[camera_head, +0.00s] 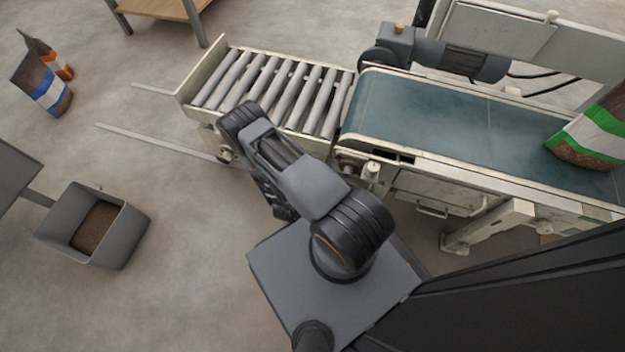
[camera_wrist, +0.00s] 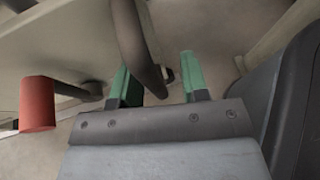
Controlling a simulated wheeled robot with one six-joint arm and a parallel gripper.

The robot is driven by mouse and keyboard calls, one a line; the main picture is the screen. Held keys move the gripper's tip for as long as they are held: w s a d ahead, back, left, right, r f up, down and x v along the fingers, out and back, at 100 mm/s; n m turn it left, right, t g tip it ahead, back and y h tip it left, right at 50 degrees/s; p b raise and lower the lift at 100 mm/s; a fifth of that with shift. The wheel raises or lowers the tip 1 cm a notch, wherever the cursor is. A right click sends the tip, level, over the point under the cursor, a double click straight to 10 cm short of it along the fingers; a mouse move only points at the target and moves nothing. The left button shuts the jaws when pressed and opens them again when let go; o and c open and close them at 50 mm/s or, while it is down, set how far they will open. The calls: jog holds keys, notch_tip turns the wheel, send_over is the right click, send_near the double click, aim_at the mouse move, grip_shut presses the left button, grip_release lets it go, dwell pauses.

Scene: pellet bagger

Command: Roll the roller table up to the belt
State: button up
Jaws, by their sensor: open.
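The roller table (camera_head: 188,88) has a cream frame and several grey rollers, and stands left of the teal belt (camera_head: 440,122). Its right end lies close to the belt's left end; I cannot tell whether they touch. My arm covers part of its near side in the head view, and the gripper's fingertips are hidden there. In the wrist view my gripper (camera_wrist: 160,78) is open, with two green fingertips. A dark curved bar (camera_wrist: 130,35) runs down toward the space between them; I cannot tell if either finger touches it.
Pale floor rails (camera_head: 150,141) extend left from the roller table. A bag with a green band (camera_head: 596,132) lies on the belt. A grey bin (camera_head: 122,240) holds brown pellets. A blue-banded bag (camera_head: 45,90) stands far left. A red cylinder (camera_wrist: 37,104) shows in the wrist view.

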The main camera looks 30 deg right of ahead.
jog(key=p+v, duration=0.4)
jog(key=v, duration=0.9)
jog(key=shift+s+a, duration=0.2)
jog(key=shift+a, duration=0.2)
jog(key=w+r+m+g+y+p, duration=0.15)
jog(key=r+m+p, duration=0.3)
jog(key=r, duration=0.75)
jog(key=w+r+m+g+p, duration=0.2)
jog(key=r+m+g+p, duration=0.3)
jog(key=r, duration=0.6)
jog(key=w+r+m+g+y+p, duration=0.1)
jog(key=w+r+m+p, duration=0.15)
jog(key=r+p, duration=0.65)
jog(key=s+r+m+t+y+p, duration=0.2)
jog(key=r+m+y+p, duration=0.3)
jog(key=r, duration=1.5)
jog(key=s+r+m+t+y+p, duration=0.2)
jog(key=r+m+p, duration=0.4)
jog(key=r, duration=1.5)
jog(key=t+y+p, duration=0.1)
jog(key=y+p, duration=0.1)
jog(key=shift+s+r+y+p, duration=0.25)
jog(key=shift+s+y+p, duration=0.05)
jog(key=shift+s+y, duration=0.05)
jog(key=shift+d, duration=0.1)
